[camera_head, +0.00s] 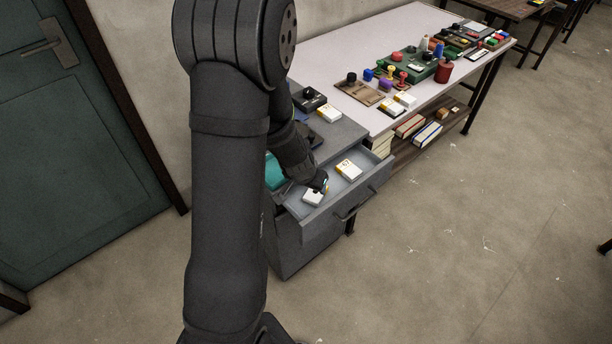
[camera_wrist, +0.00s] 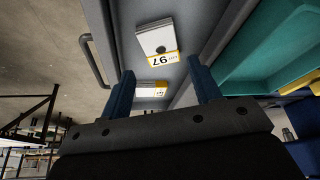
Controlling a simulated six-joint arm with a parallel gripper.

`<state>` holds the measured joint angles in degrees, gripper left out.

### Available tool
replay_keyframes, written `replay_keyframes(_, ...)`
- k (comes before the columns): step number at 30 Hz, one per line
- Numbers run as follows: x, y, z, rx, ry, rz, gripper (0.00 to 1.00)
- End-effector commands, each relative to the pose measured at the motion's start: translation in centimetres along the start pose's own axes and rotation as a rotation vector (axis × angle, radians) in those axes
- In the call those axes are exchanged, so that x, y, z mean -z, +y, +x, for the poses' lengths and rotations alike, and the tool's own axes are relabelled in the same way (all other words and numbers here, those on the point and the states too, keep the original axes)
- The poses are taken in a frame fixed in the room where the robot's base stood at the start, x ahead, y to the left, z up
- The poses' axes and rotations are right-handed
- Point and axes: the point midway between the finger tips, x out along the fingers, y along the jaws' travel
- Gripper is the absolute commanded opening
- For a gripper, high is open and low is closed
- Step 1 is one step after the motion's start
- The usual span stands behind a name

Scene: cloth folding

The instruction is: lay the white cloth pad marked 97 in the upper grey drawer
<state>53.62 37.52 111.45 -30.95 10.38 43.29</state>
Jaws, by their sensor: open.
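The white cloth pad marked 97 (camera_wrist: 153,35) has a yellow-edged label and a dark spot. It lies flat on the floor of the open upper grey drawer (camera_head: 377,181). In the head view it appears to be the nearer pad (camera_head: 312,197), partly covered by my gripper (camera_head: 321,184). In the wrist view my gripper (camera_wrist: 160,70) has its two blue fingers spread with nothing between them. The pad lies beyond the fingertips, apart from them. The drawer also shows in the wrist view, with its handle (camera_wrist: 94,62) at left.
A second white pad with a yellow edge (camera_head: 349,169) lies farther along the drawer. Another white pad (camera_head: 329,113) and a black stamp pad (camera_head: 309,101) sit on the cabinet top. A teal object (camera_head: 275,172) is left of the drawer. A table (camera_head: 345,60) with stamps stands behind.

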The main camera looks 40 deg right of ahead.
Motion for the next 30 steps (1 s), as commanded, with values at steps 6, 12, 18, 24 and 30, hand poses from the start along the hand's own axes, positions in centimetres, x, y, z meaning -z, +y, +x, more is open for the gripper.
replay_keyframes(6, 0.1, 0.0, -3.5, 0.001, 0.002, 0.000, 0.57)
replay_keyframes(12, 0.0, 0.0, -5.9, 0.001, 0.002, 0.000, 0.57)
replay_keyframes(18, 0.0, 0.0, -7.0, 0.001, 0.000, 0.000, 0.57)
replay_keyframes(24, 0.0, 0.0, -7.1, 0.001, -0.001, 0.000, 0.57)
replay_keyframes(30, 0.0, 0.0, -7.1, 0.001, -0.001, 0.000, 0.57)
